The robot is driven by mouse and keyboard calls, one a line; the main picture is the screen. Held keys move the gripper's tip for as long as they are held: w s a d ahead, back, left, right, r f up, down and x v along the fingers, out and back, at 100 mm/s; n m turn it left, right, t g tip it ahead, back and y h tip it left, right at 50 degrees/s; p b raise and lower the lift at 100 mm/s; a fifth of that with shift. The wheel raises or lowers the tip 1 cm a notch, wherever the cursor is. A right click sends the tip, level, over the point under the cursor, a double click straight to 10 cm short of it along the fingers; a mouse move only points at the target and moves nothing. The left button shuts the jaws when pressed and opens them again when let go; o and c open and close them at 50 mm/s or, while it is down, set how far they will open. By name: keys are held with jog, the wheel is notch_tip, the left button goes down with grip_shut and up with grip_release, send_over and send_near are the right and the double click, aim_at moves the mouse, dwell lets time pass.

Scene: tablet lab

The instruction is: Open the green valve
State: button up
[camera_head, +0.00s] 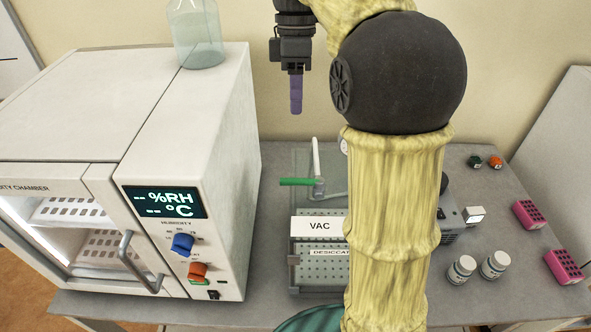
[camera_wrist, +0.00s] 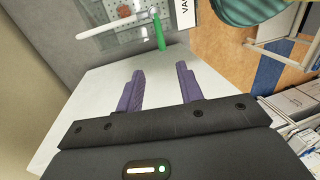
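The green valve (camera_head: 296,182) is a green handle on top of the clear desiccator box, pointing left from a clear joint with a white tube rising behind it. It also shows in the wrist view (camera_wrist: 159,34), at the top middle beyond my fingertips. My gripper (camera_head: 296,104) hangs above and behind the valve in the head view, fingers pointing down. In the wrist view my two purple fingers (camera_wrist: 160,82) are spread apart with nothing between them. The gripper is apart from the valve.
The humidity chamber (camera_head: 225,130) stands close left of the valve, with a glass bottle (camera_head: 198,40) on top. The desiccator (camera_head: 318,272) carries a VAC label. White jars (camera_head: 494,264) and pink racks (camera_head: 528,214) stand on the right of the table. My arm hides part of the middle.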

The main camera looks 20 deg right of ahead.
aim_at(300, 183)
jog(key=s+f, duration=0.1)
jog(key=f, duration=0.4)
jog(key=s+f+p, duration=0.1)
jog(key=f, duration=0.5)
jog(key=s+a+f, duration=0.1)
jog(key=f, duration=0.5)
jog(key=shift+s, duration=0.15)
grip_shut()
